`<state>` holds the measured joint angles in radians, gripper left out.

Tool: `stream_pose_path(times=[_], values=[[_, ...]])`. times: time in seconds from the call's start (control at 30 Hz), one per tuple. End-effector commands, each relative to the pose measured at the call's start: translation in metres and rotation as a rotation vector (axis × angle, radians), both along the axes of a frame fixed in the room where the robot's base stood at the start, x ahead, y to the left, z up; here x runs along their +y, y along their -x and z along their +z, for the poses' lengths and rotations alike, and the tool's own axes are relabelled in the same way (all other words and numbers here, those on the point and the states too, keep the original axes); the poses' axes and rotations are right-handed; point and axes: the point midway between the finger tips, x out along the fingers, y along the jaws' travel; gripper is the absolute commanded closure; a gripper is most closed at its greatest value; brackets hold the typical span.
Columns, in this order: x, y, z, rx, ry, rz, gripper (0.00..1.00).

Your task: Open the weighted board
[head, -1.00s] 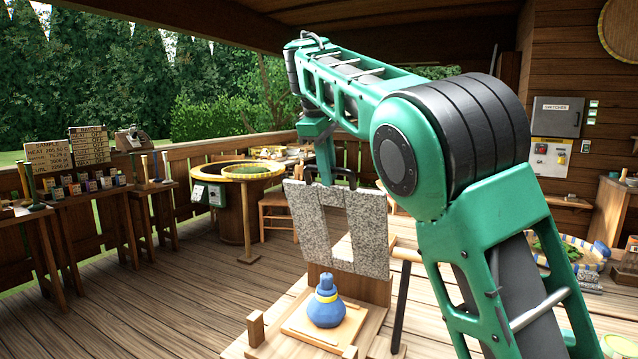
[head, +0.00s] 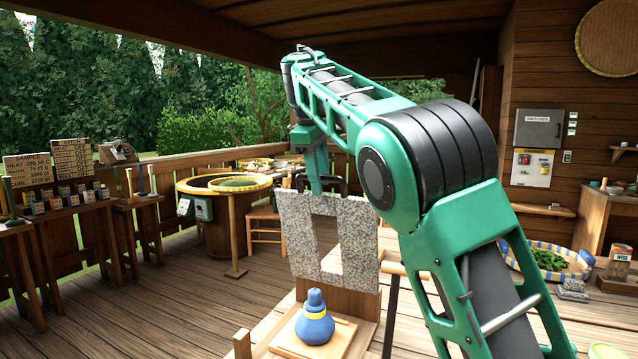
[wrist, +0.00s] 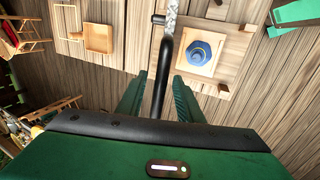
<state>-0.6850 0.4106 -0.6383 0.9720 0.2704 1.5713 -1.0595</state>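The weighted board is a speckled grey stone slab (head: 299,240) with a cut-out window, standing nearly upright behind a wooden base (head: 337,350). A black handle (head: 338,184) sits at its top edge. My gripper (wrist: 160,85) is at the handle, fingers pointing down. In the wrist view its two green fingers stand apart on either side of the black handle bar (wrist: 160,85), with gaps visible. The slab shows nearly edge-on there.
A round wooden tub (head: 226,183) stands behind left, with a wooden chair (head: 262,232) near it. Sign boards (head: 73,158) and small stands are far left. A basket of greens (head: 547,262) is at right. Deck floor left of the board is clear.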

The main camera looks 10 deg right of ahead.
Motion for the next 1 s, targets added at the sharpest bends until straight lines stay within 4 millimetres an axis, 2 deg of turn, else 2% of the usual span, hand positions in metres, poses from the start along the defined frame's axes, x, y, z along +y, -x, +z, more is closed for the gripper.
stream_pose_path(times=[0.23,0.37,0.8,1.0], values=[[0.000,0.001,0.000,0.001,-0.001,0.000,0.67],[0.002,0.002,0.007,0.000,-0.001,0.000,0.67],[0.015,0.016,0.069,-0.001,-0.002,0.000,0.67],[0.020,0.020,0.087,0.000,-0.001,0.000,0.67]])
